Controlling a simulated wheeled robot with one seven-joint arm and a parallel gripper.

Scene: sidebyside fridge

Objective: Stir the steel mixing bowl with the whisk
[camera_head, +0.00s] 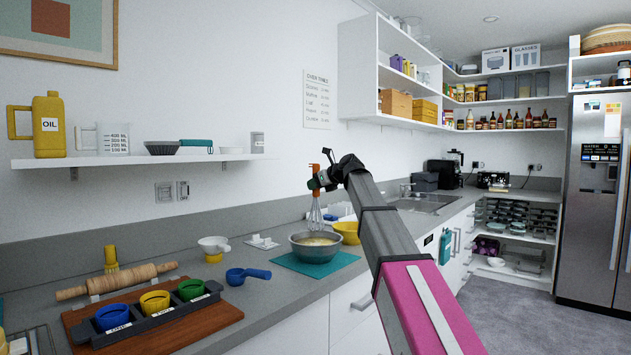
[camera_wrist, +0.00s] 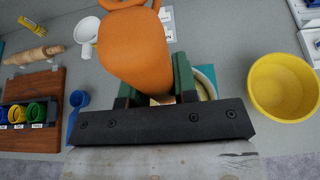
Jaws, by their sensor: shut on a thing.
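The steel mixing bowl (camera_head: 315,246) stands on a teal mat (camera_head: 325,265) on the counter, with a pale yellow mixture inside. The whisk (camera_head: 315,213) hangs upright over the bowl, its wires reaching down to the bowl's opening; I cannot tell whether they touch the mixture. My gripper (camera_head: 325,180) is shut on its orange handle above the bowl. In the wrist view the orange handle (camera_wrist: 135,50) fills the space between the green fingers of my gripper (camera_wrist: 158,88), and only a slice of the bowl (camera_wrist: 207,82) shows behind them.
A yellow bowl (camera_head: 347,232) stands close behind the steel bowl, to its right. A blue measuring cup (camera_head: 236,276), a white sieve-like cup (camera_head: 213,245) and a wooden board (camera_head: 205,324) with a tray of coloured cups lie to the left. A wall shelf (camera_head: 240,158) hangs above.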

